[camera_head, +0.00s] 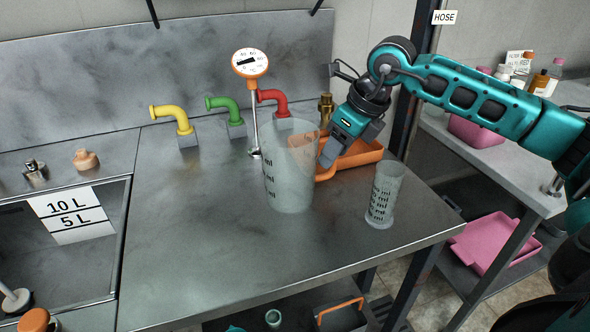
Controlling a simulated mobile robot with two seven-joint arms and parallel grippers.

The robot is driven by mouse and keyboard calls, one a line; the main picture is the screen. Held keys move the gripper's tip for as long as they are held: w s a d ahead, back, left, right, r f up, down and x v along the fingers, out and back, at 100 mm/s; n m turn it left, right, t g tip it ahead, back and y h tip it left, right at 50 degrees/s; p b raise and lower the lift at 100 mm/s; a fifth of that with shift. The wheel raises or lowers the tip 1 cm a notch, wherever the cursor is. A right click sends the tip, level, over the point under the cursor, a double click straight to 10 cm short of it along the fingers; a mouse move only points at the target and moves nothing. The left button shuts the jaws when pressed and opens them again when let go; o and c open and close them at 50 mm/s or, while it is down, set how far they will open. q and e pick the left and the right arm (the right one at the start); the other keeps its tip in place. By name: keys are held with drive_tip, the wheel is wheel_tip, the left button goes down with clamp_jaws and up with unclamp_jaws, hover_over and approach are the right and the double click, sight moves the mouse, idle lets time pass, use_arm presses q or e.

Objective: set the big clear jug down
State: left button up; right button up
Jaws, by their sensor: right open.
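The big clear jug (289,185) stands upright on the steel worktop (205,260), with dark ml marks on its side. My right gripper (328,158) is open, its fingers pointing down just right of the jug's upper side. I cannot tell whether a finger touches the jug. An orange piece beside the fingers may be the jug's handle or part of the tray behind. My left gripper is not in view.
A smaller clear measuring cylinder (383,196) stands right of the jug. An orange tray (368,154) lies behind my gripper. A dial thermometer (250,64) and yellow (172,114), green (225,106) and red (272,97) taps stand behind. The worktop's front left is clear.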

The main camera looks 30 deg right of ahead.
drive_tip(key=shift+w+f, duration=0.2)
drive_tip(key=shift+f, duration=0.25)
drive_tip(key=shift+c, duration=0.3)
clamp_jaws()
